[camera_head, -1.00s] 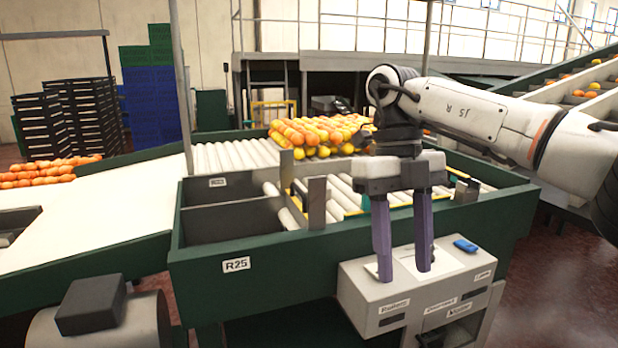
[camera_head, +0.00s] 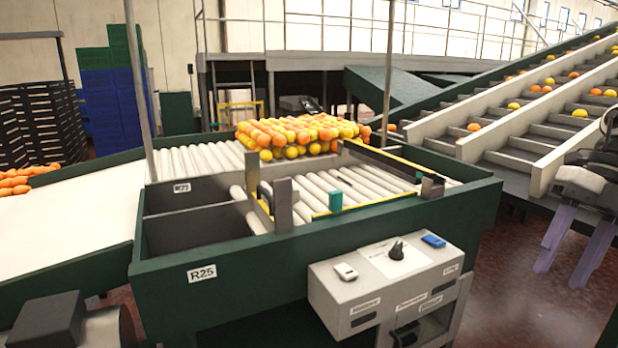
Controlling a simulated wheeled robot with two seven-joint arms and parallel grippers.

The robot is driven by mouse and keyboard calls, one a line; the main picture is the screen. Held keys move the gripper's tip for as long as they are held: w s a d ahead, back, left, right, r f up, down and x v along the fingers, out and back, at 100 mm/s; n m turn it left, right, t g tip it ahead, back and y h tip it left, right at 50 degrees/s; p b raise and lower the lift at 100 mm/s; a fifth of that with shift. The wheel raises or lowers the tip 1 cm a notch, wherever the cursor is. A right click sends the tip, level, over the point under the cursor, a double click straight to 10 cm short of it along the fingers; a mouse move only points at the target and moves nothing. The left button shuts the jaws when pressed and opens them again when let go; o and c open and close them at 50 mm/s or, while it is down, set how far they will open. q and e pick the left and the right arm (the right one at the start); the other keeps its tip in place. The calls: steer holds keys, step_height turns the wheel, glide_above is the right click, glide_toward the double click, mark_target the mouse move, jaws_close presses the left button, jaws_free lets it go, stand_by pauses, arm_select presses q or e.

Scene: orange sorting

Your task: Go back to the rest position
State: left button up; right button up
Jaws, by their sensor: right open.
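My right gripper (camera_head: 574,247) hangs at the right edge of the head view, with its two purple fingers pointing down and apart. It is open and nothing is between the fingers. It is to the right of the green sorting station and clear of it, over the dark red floor. Most of my right arm is outside the picture. My left gripper is not in the picture.
The green sorting station (camera_head: 240,254) has rollers and a pile of oranges (camera_head: 290,135) behind. An inclined conveyor (camera_head: 530,130) carries scattered fruit at the right.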

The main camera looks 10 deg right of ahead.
steer(key=w+a+f+m+t+y, duration=0.25)
steer(key=a+f+t+y, duration=0.2)
steer(key=a+f, duration=0.75)
steer(key=w+a+f+m+t+y, duration=0.25)
steer(key=a+f+y, duration=0.25)
steer(key=a+f, duration=0.65)
steer(key=s+d+f+m+t+h, duration=0.6)
steer(key=s+d+f+m+h, duration=0.15)
steer(key=f+m, duration=0.4)
steer(key=s+d+f+m+g+h, duration=0.2)
steer(key=s+d+f+m+h, duration=0.15)
steer(key=s, duration=0.45)
steer(key=s+d+f+m+g+h, duration=0.25)
steer(key=s+d+f, duration=0.2)
steer(key=s, duration=0.25)
steer(key=s+a+f+m+t+y, duration=0.1)
steer(key=a+m, duration=0.6)
steer(key=a, duration=1.4)
steer(key=shift+s+t+y, duration=0.25)
steer(key=shift+t+y, duration=0.2)
steer(key=shift+y, duration=0.05)
steer(key=shift+f, duration=0.1)
